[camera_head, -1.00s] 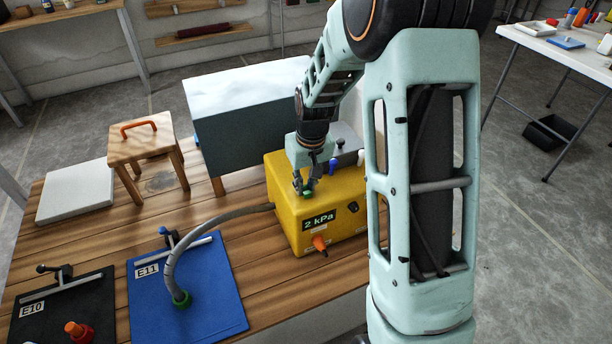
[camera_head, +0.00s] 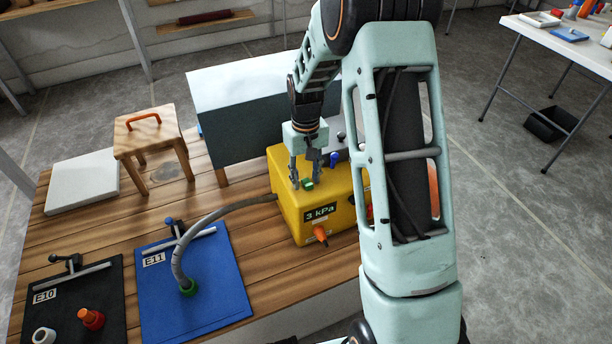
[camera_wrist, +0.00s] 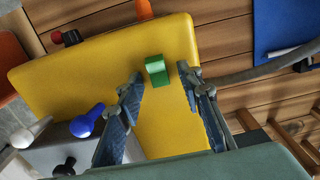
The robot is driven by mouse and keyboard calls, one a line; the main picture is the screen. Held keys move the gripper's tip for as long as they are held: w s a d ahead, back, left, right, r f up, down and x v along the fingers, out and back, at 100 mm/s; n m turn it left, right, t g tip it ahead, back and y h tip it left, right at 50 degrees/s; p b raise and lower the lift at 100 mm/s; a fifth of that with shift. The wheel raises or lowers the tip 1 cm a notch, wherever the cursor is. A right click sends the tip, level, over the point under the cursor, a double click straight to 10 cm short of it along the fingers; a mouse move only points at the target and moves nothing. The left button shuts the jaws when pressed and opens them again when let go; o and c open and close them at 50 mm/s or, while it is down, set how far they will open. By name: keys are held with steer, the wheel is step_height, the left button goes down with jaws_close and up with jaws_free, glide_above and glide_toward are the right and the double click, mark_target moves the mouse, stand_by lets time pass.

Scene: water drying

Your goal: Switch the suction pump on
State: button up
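The yellow suction pump (camera_head: 345,215) stands on the wooden table with its display (camera_head: 320,212) reading 3 kPa. A small green switch (camera_head: 307,184) sits on its top; in the wrist view the switch (camera_wrist: 156,70) shows as a green block between the fingertips. My gripper (camera_head: 306,185) is open and empty over the pump top. Its fingers (camera_wrist: 159,78) stand apart on either side of the switch, with gaps showing. I cannot tell the exact height of the tips over the top. An orange knob (camera_head: 320,234) is on the pump's front.
A grey hose (camera_head: 225,210) runs from the pump to a green fitting (camera_head: 188,288) on the blue E11 board (camera_head: 220,270). Behind stands a dark grey box (camera_head: 240,150). A blue-handled lever (camera_wrist: 88,120) and white-handled lever (camera_wrist: 30,132) are beside the pump. A stool (camera_head: 150,142) stands left.

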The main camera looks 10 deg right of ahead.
mark_target(306, 181)
step_height(306, 181, up, 12)
stand_by(0.6)
stand_by(0.4)
